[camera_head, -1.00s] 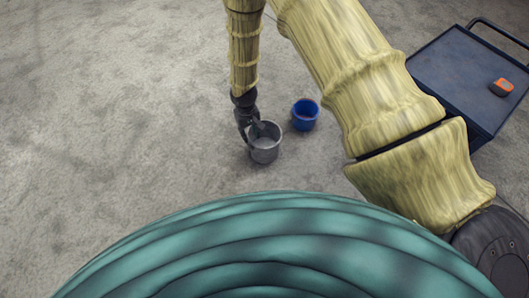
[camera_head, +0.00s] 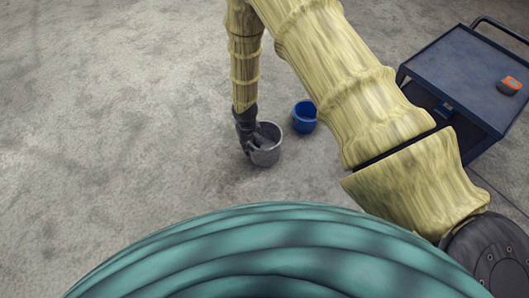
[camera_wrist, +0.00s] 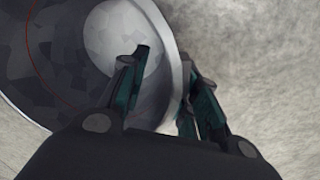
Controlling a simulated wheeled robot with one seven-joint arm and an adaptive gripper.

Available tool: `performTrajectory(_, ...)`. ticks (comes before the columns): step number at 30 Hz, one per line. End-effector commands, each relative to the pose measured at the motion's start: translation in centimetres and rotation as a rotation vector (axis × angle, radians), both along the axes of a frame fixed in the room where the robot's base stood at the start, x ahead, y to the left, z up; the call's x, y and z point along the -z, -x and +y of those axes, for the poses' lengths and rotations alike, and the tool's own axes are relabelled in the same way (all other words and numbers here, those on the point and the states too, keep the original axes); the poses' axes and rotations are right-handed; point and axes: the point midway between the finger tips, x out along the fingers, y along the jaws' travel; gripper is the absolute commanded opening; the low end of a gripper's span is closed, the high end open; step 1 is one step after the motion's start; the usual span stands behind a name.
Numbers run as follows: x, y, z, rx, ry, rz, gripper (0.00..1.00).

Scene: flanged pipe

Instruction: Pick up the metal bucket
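The grey metal bucket (camera_head: 268,156) stands upright on the floor near the middle of the head view. In the wrist view the bucket (camera_wrist: 70,55) fills the upper left, with its pale bottom and inner wall showing. My gripper (camera_head: 252,147) reaches down at the bucket's left side. In the wrist view my gripper (camera_wrist: 166,62) has its fingers apart on either side of the bucket's wall, one over the inside and one outside. Whether either finger touches the wall cannot be told.
A small blue bucket (camera_head: 305,118) stands close behind and to the right of the metal one. A dark blue cart (camera_head: 455,75) with an orange-and-black object (camera_head: 509,85) on top stands at the right. The floor to the left is clear.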

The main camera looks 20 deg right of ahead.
Motion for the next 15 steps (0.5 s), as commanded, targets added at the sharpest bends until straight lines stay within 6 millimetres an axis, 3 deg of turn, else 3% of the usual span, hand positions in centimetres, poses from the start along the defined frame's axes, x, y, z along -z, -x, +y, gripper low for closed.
performTrajectory(4,2.3,0.0,-0.1,-0.001,0.000,0.000,0.31)
performTrajectory(13,2.5,0.0,-0.1,0.000,0.000,0.000,0.31)
performTrajectory(15,2.5,0.0,-0.1,0.000,0.000,0.000,0.20)
